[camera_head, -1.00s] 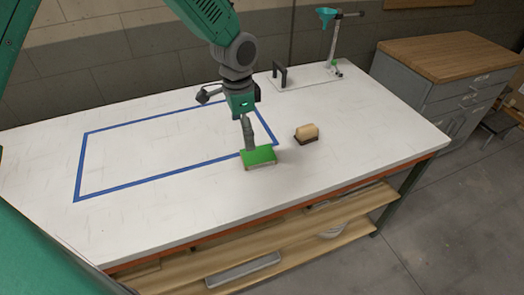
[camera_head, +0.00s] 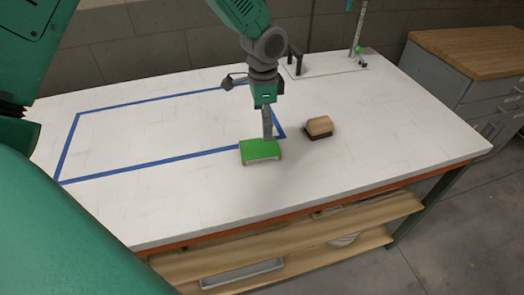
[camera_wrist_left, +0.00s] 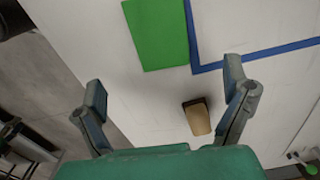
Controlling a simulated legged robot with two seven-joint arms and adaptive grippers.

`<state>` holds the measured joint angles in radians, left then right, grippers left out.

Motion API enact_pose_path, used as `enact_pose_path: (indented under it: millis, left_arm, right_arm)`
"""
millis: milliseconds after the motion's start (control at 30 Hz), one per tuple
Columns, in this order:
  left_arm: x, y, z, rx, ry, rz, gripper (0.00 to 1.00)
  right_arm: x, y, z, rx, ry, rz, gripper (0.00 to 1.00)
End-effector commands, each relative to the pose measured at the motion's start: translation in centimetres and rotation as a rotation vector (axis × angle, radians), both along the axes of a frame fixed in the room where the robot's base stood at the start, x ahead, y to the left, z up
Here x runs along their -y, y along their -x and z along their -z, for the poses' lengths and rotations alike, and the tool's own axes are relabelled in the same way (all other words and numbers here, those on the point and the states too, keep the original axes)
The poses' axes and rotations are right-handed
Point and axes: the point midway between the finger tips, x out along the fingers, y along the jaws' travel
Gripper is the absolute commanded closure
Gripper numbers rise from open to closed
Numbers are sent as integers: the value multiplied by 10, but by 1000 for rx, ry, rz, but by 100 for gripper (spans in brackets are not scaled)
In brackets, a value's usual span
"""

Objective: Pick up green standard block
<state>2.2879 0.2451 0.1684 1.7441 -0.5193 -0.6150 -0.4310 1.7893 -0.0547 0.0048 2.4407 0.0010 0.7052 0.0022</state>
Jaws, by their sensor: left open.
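The green block (camera_head: 261,151) lies flat on the white table, at the near right corner of the blue tape outline. My left gripper (camera_head: 267,125) hangs over the table from above, and its lower finger end shows just behind the block's far edge in the head view. In the left wrist view the left gripper (camera_wrist_left: 165,84) is open and empty, with its fingers wide apart. The green block (camera_wrist_left: 158,32) lies beyond the fingertips there, outside the jaws. I cannot tell the height gap. My right gripper is not in view.
A tan and dark brown block (camera_head: 318,127) stands right of the green block; it also shows in the left wrist view (camera_wrist_left: 196,116), low between the fingers. A fixture with a black handle (camera_head: 294,60) stands at the back. The table's right side is clear.

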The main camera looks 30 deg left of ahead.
Motion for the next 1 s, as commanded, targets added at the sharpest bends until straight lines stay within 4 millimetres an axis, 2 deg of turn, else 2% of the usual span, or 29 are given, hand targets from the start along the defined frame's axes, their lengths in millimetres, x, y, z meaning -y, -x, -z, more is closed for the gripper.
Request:
enact_pose_path:
  millis: [100,200,467,700,1000]
  left_arm:
    - [-3,0,26,-4,2,0,7]
    - [-4,-1,42,-4,4,-1,7]
    - [-4,0,61,-2,4,-1,7]
    - [0,-1,96,-4,1,0,7]
    - [-2,-1,104,1,4,-1,7]
  right_arm:
    - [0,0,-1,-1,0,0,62]
    - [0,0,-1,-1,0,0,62]
    - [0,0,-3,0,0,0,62]
    - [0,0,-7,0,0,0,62]
    - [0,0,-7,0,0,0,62]
